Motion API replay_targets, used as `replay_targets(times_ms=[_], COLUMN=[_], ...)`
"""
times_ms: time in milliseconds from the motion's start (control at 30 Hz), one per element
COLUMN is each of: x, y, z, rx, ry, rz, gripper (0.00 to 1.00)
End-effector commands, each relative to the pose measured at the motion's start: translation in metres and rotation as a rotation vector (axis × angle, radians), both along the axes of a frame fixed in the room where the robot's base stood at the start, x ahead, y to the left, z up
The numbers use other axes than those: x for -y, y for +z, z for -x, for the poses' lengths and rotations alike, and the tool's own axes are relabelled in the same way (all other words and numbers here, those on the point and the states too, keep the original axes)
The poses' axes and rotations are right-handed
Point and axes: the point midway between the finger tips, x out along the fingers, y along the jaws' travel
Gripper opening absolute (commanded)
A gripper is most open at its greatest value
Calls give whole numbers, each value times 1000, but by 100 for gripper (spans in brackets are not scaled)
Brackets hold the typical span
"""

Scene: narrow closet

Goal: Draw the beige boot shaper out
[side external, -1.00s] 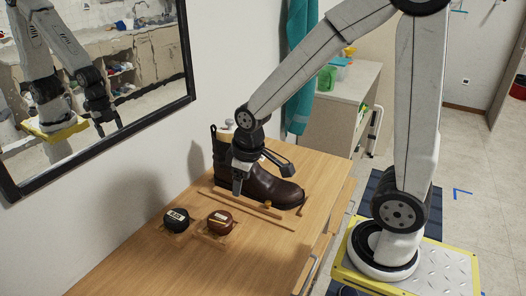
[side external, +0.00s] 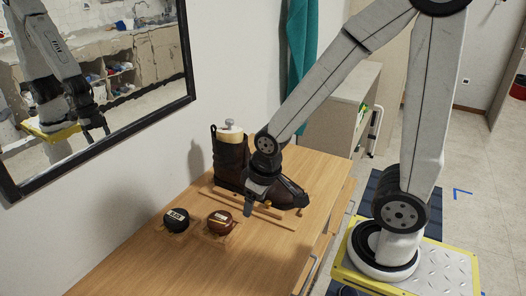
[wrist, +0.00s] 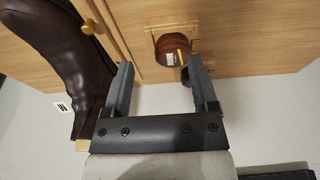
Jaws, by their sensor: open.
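A dark brown boot (side external: 229,160) stands upright on a wooden board on the tabletop, its toe pointing right. The beige boot shaper (side external: 231,137) sits in the boot's shaft; its beige top and a metallic knob (side external: 230,123) stick out above the opening. My gripper (side external: 249,207) points down in front of the boot's foot, lower than the shaper and to its right, and hides part of the foot. In the wrist view my gripper (wrist: 160,62) is open with nothing between its fingers. The boot (wrist: 52,42) lies left of it there, with a beige bit of the shaper (wrist: 82,146) at its edge.
A black round tin (side external: 176,219) and a brown round tin (side external: 219,222) sit on small wooden stands left of the gripper. The brown tin (wrist: 172,47) shows beyond the fingertips. A mirror (side external: 95,80) hangs on the wall behind. The front left tabletop is clear.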

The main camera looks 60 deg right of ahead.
Motion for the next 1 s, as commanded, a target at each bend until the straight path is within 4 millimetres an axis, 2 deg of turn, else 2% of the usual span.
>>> replay_targets(times_ms=[233, 467, 700, 1000], x=[4, 19, 49, 95], y=[5, 23, 55, 98], z=[-10, -45, -93, -139], rx=[-6, -34, -77, -130], ry=[-44, -221, -503, -865], rz=[-7, -37, -77, -120], gripper=[78, 78, 78, 78])
